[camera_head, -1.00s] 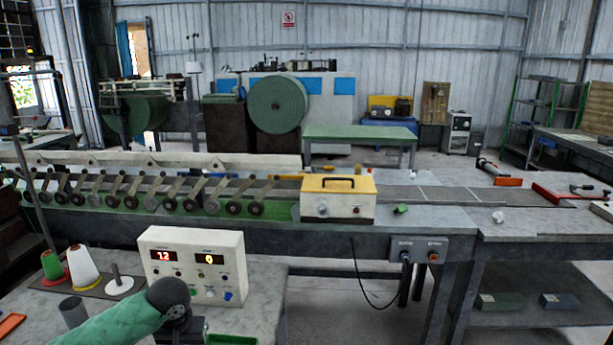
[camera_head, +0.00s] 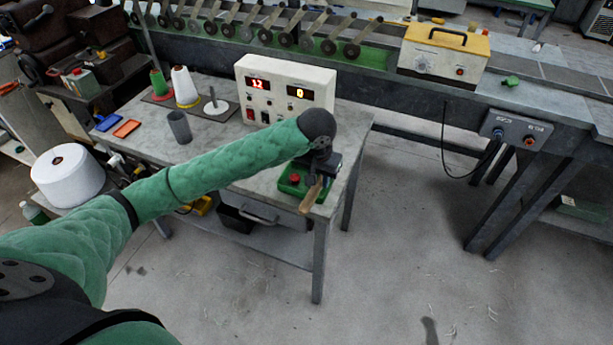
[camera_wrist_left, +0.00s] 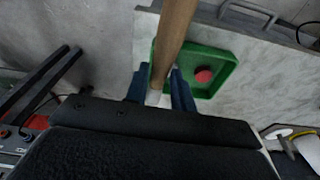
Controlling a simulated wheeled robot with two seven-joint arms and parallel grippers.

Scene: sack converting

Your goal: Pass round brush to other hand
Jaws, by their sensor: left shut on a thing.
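My left gripper (camera_head: 318,178) hangs at the front right corner of the grey table, beside a small green tray (camera_head: 284,187). It is shut on the round brush (camera_head: 310,198), whose wooden handle sticks out below the fingers in the head view. In the left wrist view the fingers (camera_wrist_left: 161,90) close on the light brown handle (camera_wrist_left: 177,30), which passes over the green tray (camera_wrist_left: 219,84). I cannot make out the bristles. A red round thing (camera_head: 295,178) is in the tray. My right gripper is not in view.
A white control box (camera_head: 285,88) stands behind the gripper on the table. Thread cones (camera_head: 184,87) and a grey cup (camera_head: 179,127) stand to its left. A conveyor with a yellow-topped box (camera_head: 444,52) runs behind. The floor to the right is clear.

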